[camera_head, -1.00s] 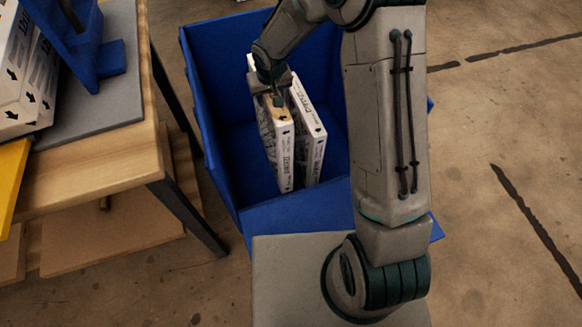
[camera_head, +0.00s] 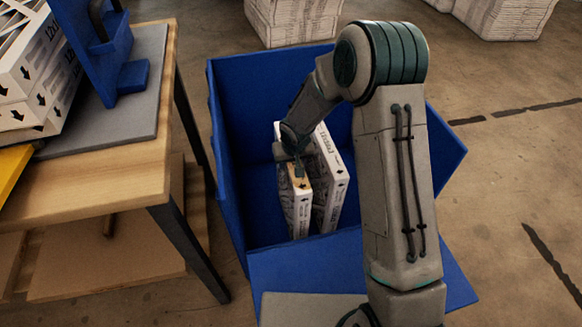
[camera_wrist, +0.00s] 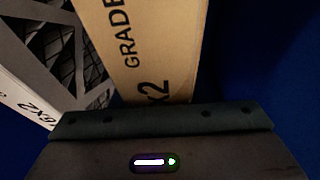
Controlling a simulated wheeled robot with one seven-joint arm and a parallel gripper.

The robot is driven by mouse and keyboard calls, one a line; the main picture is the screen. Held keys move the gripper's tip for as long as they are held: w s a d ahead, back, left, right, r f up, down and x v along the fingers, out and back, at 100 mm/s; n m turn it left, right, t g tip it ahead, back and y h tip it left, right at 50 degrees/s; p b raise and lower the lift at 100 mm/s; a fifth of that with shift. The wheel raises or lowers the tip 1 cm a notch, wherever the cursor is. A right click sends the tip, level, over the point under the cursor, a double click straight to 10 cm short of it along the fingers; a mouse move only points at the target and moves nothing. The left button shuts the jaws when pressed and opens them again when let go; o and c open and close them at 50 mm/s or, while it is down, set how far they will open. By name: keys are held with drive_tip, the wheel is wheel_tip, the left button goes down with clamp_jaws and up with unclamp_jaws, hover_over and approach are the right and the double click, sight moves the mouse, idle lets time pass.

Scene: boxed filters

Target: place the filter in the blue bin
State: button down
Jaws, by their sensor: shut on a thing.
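The blue bin (camera_head: 228,150) stands open on the floor in the middle of the head view. My gripper (camera_head: 297,172) reaches down inside it and is shut on the top edge of a white boxed filter (camera_head: 302,212) with a tan top. The held filter stands roughly upright inside the bin. In the wrist view its tan edge (camera_wrist: 140,45) runs up to the jaws. A second white filter (camera_head: 332,185) stands close at its right in the head view; its mesh face (camera_wrist: 75,45) shows in the wrist view. The held filter's bottom is hard to see.
A wooden table (camera_head: 105,180) is at the left, close to the bin, with a blue stand (camera_head: 90,55) and a stack of white filters (camera_head: 35,85) on it. White stacks (camera_head: 290,20) stand behind the bin. The floor at the right is clear.

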drive_tip(key=shift+f, duration=0.5)
drive_tip(key=shift+f, duration=0.2)
drive_tip(key=c, duration=0.8)
unclamp_jaws()
drive_tip(key=shift+c, duration=0.2)
